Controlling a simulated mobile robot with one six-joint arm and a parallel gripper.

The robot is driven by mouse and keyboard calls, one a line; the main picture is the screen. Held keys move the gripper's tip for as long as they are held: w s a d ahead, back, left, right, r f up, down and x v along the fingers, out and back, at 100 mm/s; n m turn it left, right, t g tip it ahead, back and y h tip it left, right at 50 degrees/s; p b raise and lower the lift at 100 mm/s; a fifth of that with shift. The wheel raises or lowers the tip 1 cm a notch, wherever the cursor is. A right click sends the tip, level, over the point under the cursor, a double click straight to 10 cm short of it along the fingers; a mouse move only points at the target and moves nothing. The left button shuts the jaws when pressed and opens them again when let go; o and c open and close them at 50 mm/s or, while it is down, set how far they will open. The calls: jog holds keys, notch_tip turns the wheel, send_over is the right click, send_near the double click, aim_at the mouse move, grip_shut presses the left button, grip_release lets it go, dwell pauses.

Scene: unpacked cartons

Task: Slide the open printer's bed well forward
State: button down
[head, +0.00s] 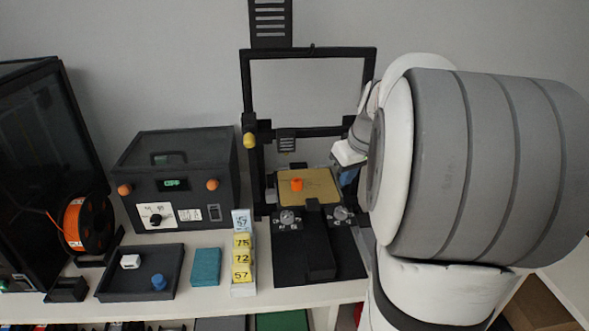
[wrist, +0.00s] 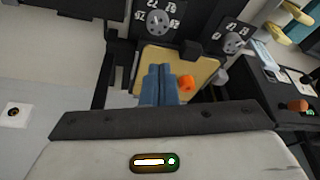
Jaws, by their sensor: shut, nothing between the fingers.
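The open printer (head: 246,95) is a black gantry frame on a dark base. Its gold bed (head: 318,185) sits under the frame, with a small orange part (head: 297,184) on top. In the wrist view the bed (wrist: 205,68) lies beyond my fingers, with the orange part (wrist: 187,82) just right of them. My gripper (wrist: 160,68) is shut and empty, its blue fingers together and overlapping the bed in that view. In the head view my gripper (head: 348,178) is at the bed's right edge, partly hidden by my arm. I cannot tell whether it touches the bed.
Two dial knobs (head: 288,217) flank the printer's dark front. Left of it stand yellow number tags (head: 242,258), a teal block (head: 206,266), a dark tray (head: 110,287) with small parts, a control box (head: 185,150) and an orange spool (head: 88,225). My arm fills the right side.

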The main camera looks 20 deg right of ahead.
aim_at(332, 208)
jog(key=x, duration=0.9)
jog(key=shift+w+d+f, duration=0.1)
jog(key=shift+w+f, duration=0.05)
jog(key=shift+f, duration=0.15)
jog(key=s+a+b, duration=0.3)
jog(key=s, duration=0.7)
jog(key=shift+s+b, duration=0.4)
jog(key=shift+a, duration=0.1)
